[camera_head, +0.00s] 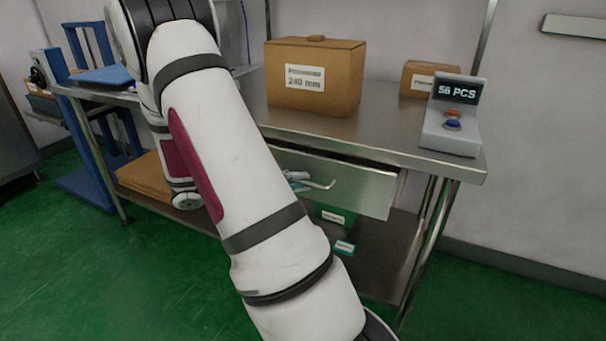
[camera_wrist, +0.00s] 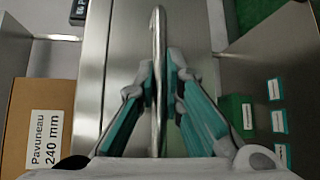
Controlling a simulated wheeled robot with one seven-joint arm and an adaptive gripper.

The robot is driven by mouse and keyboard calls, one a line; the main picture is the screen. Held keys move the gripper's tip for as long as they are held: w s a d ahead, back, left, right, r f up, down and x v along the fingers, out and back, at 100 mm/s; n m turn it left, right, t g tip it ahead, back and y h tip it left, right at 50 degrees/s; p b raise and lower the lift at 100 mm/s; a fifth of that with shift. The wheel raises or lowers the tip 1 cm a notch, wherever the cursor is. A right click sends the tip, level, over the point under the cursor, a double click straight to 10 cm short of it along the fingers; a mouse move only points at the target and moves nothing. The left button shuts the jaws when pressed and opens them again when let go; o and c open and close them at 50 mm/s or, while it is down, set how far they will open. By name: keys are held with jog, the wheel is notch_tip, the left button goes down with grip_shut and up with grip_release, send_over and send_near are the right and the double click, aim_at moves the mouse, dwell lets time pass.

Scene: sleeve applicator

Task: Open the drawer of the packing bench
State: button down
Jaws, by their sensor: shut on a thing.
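The packing bench (camera_head: 385,135) is a steel table with a drawer (camera_head: 355,188) under its top. The drawer front stands a little out from the bench, with a dark gap above it and part of its side showing. Its bar handle (camera_head: 322,184) also shows in the wrist view (camera_wrist: 158,28), running up the middle. My gripper (camera_head: 298,181) is at the handle, partly hidden behind my arm in the head view. In the wrist view its teal-padded fingers (camera_wrist: 158,80) are shut on the bar, one on each side. The drawer's inside is hidden.
A cardboard box (camera_head: 315,90) marked 240 mm, a smaller box (camera_head: 425,75) and a counter display (camera_head: 452,118) reading 56 PCS stand on the bench. Green boxes (camera_head: 337,215) lie on the lower shelf. Blue equipment (camera_head: 95,125) stands left. Green floor in front is clear.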

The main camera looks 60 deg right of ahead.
jog(key=s+a+p, duration=0.1)
jog(key=a, duration=1.9)
jog(key=shift+s+a, duration=0.2)
jog(key=shift+s, duration=0.05)
jog(key=c, duration=1.7)
grip_release()
jog(key=v, duration=1.2)
jog(key=shift+r, duration=0.1)
